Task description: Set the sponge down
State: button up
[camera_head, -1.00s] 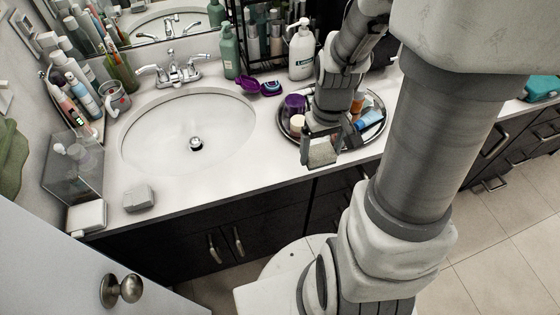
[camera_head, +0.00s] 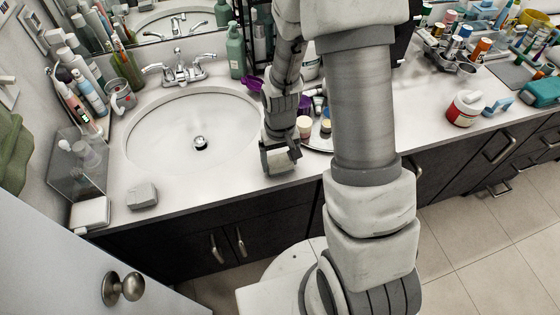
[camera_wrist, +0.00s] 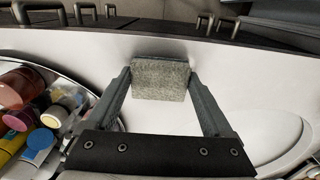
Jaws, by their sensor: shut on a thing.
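The sponge (camera_wrist: 160,80) is a grey-green, rough block held between the two fingers of my gripper (camera_wrist: 160,88) in the wrist view. In the head view my gripper (camera_head: 280,157) is low over the white counter, between the sink and the round tray, near the front edge. The sponge is mostly hidden by the fingers there. A dark shadow lies beside the sponge on the counter in the wrist view. I cannot tell whether the sponge touches the counter.
The sink (camera_head: 165,140) is left of my gripper. The tray (camera_wrist: 75,75) with several bottles and jars is close on the other side. A grey block (camera_head: 141,196) and a clear box (camera_head: 78,165) stand far left. Bare counter (camera_head: 215,190) lies in front of the sink.

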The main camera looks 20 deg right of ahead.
jog(key=shift+f, duration=0.4)
jog(key=shift+f, duration=0.1)
jog(key=shift+f, duration=0.2)
jog(key=o, duration=0.9)
jog(key=shift+r, duration=0.1)
jog(key=shift+o, duration=0.2)
